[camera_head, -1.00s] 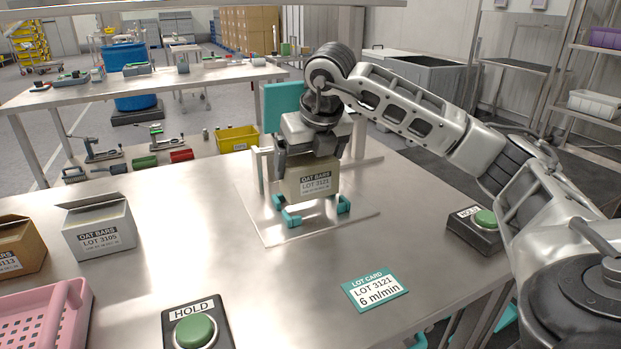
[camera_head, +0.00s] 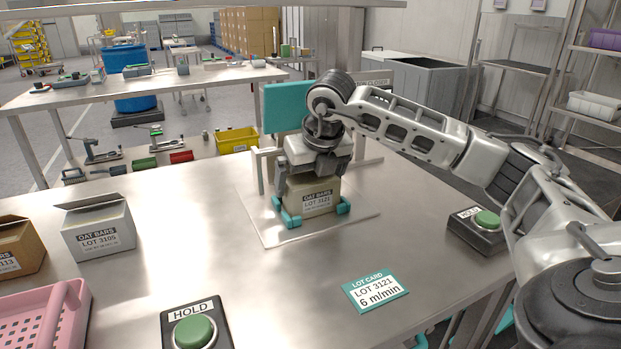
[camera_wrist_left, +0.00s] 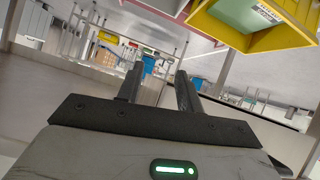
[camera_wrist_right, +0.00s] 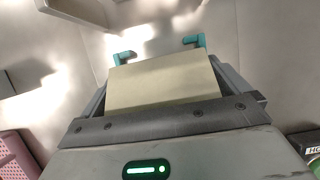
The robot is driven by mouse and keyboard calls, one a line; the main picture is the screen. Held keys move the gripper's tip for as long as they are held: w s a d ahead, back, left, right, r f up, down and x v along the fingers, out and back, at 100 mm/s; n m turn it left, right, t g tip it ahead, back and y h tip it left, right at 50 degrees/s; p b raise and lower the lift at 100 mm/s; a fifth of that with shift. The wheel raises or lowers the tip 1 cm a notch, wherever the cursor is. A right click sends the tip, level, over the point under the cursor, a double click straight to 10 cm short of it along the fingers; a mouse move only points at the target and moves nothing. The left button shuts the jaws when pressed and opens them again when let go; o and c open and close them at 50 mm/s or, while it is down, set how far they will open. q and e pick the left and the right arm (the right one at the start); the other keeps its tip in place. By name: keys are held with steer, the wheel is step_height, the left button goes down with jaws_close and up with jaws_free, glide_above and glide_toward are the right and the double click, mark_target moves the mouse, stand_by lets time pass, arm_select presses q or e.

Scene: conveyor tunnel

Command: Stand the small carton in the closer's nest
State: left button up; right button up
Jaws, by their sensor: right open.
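The small carton (camera_head: 314,197), tan with a label reading Oat Bars Lot 3121, stands upright between the teal corner guides (camera_head: 343,206) of the closer's nest, on a pale base plate (camera_head: 280,234). My right gripper (camera_head: 313,172) is over it, fingers open on either side of its upper part. In the right wrist view the carton (camera_wrist_right: 162,84) lies between the spread fingers, with teal guides beyond it. Whether the fingers still touch it is not clear. My left gripper (camera_wrist_left: 157,82) is open and empty in its wrist view, and out of the head view.
A teal panel (camera_head: 288,107) stands behind the nest. A white carton (camera_head: 98,228), a brown carton (camera_head: 18,248) and a pink crate (camera_head: 45,310) are at left. Hold buttons (camera_head: 194,328) (camera_head: 478,230) and a lot card (camera_head: 376,289) lie in front and right. The table's middle is clear.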

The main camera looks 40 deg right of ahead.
steer(key=v, duration=1.2)
steer(key=shift+p, duration=0.4)
steer(key=shift+s, duration=0.1)
